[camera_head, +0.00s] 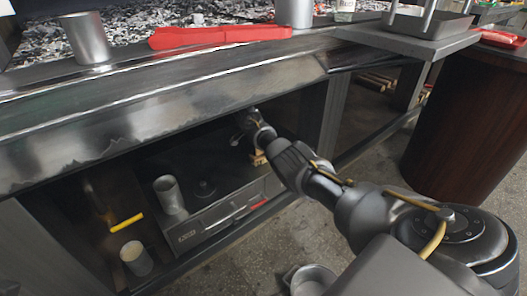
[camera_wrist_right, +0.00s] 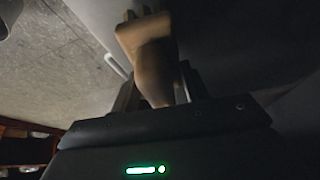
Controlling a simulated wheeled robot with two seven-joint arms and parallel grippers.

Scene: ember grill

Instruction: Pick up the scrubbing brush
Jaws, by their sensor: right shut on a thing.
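The scrubbing brush (camera_head: 259,157) shows as a small tan wooden piece under the grill counter, partly hidden by my right arm. In the right wrist view the brush (camera_wrist_right: 152,62) stands between the fingers, with a brown handle and a wider tan block at its far end. My right gripper (camera_wrist_right: 156,90) is shut on the handle. In the head view my right gripper (camera_head: 254,132) reaches into the dark space below the counter, above the grey drawer unit. Whether the brush touches a surface is hard to tell. My left gripper is not in view.
The counter edge (camera_head: 160,85) overhangs my right arm. A metal cup (camera_head: 170,195) stands on the drawer unit (camera_head: 215,222), and another cup (camera_head: 136,258) is lower left. A metal pot (camera_head: 310,279) is on the floor.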

